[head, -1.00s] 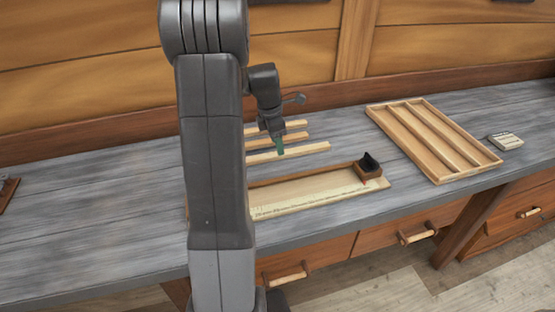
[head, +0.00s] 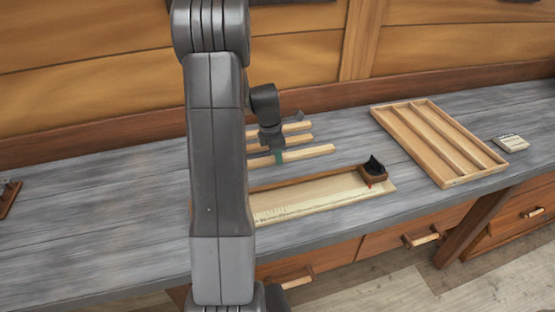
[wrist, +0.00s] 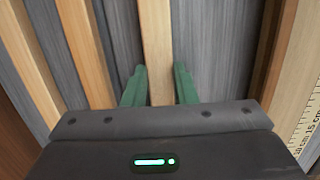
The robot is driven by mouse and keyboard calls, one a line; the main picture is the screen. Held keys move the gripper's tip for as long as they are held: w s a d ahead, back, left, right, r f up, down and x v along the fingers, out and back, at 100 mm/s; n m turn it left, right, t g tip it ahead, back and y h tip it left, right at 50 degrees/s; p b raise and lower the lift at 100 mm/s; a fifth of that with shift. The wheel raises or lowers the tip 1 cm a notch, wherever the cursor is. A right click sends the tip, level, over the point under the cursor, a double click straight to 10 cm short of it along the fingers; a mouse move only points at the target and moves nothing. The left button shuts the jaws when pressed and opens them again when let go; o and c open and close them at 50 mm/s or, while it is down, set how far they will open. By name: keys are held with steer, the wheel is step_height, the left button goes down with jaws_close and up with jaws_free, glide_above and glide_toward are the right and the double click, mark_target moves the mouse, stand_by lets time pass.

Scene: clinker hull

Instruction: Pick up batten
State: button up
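Three pale wooden battens lie side by side on the grey bench behind the measuring board. In the head view they are the near batten (head: 312,152), the middle batten (head: 298,139) and the far batten (head: 297,127). My gripper (head: 279,158) is down at the near batten. In the wrist view my gripper (wrist: 160,86) is open, with one green finger on each side of the near batten (wrist: 156,45). Narrow gaps seem to show between fingers and wood. The middle batten (wrist: 84,50) and far batten (wrist: 27,60) lie to the left.
A measuring board (head: 330,197) with a scale lies in front of the battens, with a dark-topped block (head: 373,174) at its right end. A slotted wooden tray (head: 450,178) and a small pale box (head: 511,142) are at right. The bench's left side is mostly clear.

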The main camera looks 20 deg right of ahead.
jaws_close()
